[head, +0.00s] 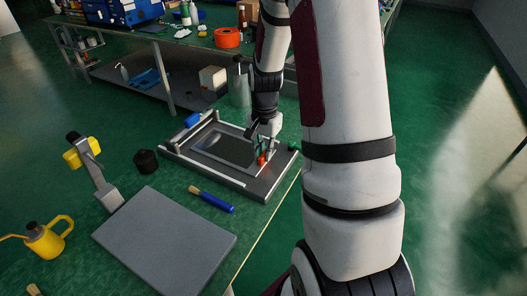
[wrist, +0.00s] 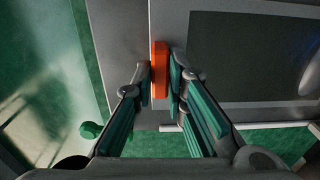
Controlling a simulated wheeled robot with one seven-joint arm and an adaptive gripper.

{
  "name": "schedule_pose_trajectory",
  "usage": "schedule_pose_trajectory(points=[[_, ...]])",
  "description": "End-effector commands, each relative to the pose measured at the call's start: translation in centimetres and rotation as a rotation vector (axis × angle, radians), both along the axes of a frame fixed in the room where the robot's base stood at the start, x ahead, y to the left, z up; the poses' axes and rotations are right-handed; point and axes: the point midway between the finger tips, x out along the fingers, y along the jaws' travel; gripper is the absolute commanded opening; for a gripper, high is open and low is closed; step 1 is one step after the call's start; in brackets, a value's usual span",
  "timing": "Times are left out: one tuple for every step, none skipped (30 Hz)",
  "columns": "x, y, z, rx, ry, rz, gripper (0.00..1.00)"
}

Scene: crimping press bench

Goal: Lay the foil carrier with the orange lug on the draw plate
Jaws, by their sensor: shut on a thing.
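The foil carrier (head: 214,151) is a flat light-grey frame around a dark panel, with an upright orange lug (head: 262,160) at its right end. It lies over the draw plate (head: 262,189), a dark grey bed on the bench. In the wrist view the carrier's frame (wrist: 183,100) and dark panel (wrist: 250,55) lie right of the lug (wrist: 160,70). My gripper (wrist: 161,77) is shut on the lug, a finger on each side. Carrier and plate edges look roughly parallel. I cannot tell whether the carrier touches the plate. My gripper partly hides that end in the head view.
A blue-handled brush (head: 211,200) and a grey slab (head: 165,241) lie in front of the plate. A black cylinder (head: 146,161), a yellow-topped upright device (head: 95,170) and a yellow oil can (head: 45,240) stand left. A green knob (head: 293,146) is at the plate's right side.

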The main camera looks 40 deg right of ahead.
Motion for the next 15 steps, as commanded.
schedule_pose_trajectory(points=[[0.00,0.01,-0.09,0.001,0.000,0.000,0.20],[0.00,0.01,-0.06,0.000,0.000,0.000,0.27],[-0.01,0.01,-0.06,0.000,0.000,0.000,0.33],[-0.01,0.01,-0.05,0.001,0.000,0.000,0.33],[0.00,0.01,-0.05,0.000,0.000,0.000,0.33],[-0.02,0.02,-0.05,0.001,0.000,0.000,0.33],[-0.01,0.01,-0.05,0.001,0.000,0.000,0.33],[-0.01,0.01,-0.05,0.000,0.000,0.000,0.33],[-0.01,0.01,-0.05,0.001,0.000,0.000,0.33],[-0.01,0.01,-0.04,0.000,0.000,0.000,0.33],[-0.01,0.01,-0.03,0.000,0.000,0.000,0.33],[-0.01,0.01,0.03,0.000,0.000,0.000,0.33],[-0.01,0.01,0.13,0.000,0.000,0.000,0.33],[-0.02,0.00,0.28,0.000,0.000,0.000,0.33],[0.02,-0.02,0.58,-0.001,-0.001,0.001,0.33]])
